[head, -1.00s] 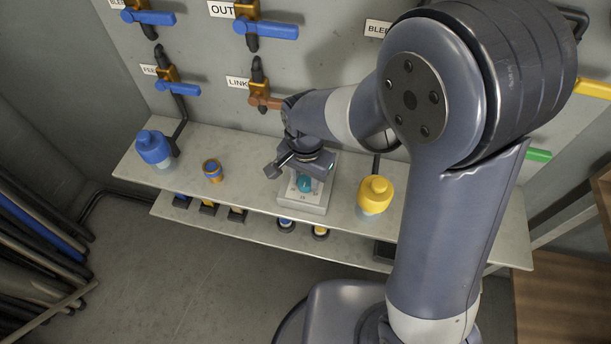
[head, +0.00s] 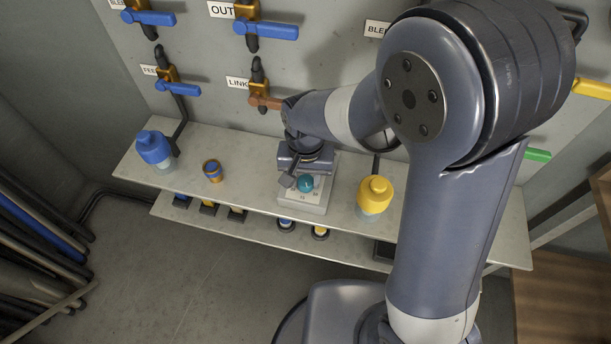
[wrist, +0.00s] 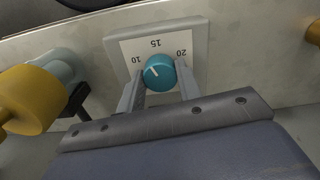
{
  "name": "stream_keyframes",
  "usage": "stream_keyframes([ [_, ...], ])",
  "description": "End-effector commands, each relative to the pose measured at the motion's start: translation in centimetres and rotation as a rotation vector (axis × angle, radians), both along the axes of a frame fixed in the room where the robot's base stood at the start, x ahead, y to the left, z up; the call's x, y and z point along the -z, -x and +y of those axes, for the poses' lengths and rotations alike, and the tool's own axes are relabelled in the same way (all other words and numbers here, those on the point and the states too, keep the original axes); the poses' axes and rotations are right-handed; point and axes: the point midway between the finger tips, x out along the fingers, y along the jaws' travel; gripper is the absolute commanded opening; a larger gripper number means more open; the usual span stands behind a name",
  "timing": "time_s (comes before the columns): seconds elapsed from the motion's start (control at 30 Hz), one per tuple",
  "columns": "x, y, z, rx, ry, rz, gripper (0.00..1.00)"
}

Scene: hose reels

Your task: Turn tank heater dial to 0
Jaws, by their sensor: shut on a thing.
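The tank heater dial is a teal round knob (wrist: 160,72) with a white pointer line, on a pale square plate (wrist: 198,30). The plate shows the numbers 10, 15 and 20, upside down in the wrist view. The pointer aims up and left there, between 10 and 15. In the head view the knob (head: 306,183) sits on its plate (head: 318,208) on the upper shelf. My gripper (wrist: 160,84) is shut on the knob, with one finger on each side. The 0 mark does not show in the wrist view.
A yellow-capped bottle (head: 375,196) stands right of the dial. A blue-capped bottle (head: 154,148) and a small orange-and-blue container (head: 212,170) stand to its left. The shelf front (head: 245,205) is bare.

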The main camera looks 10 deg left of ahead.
Motion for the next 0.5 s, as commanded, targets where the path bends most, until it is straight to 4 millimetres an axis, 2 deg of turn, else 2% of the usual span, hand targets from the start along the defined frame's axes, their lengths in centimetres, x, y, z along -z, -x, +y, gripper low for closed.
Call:
stream_keyframes([
  [0.5,-0.05,-0.02,-0.04,-0.490,0.000,0.000,0.11],
])
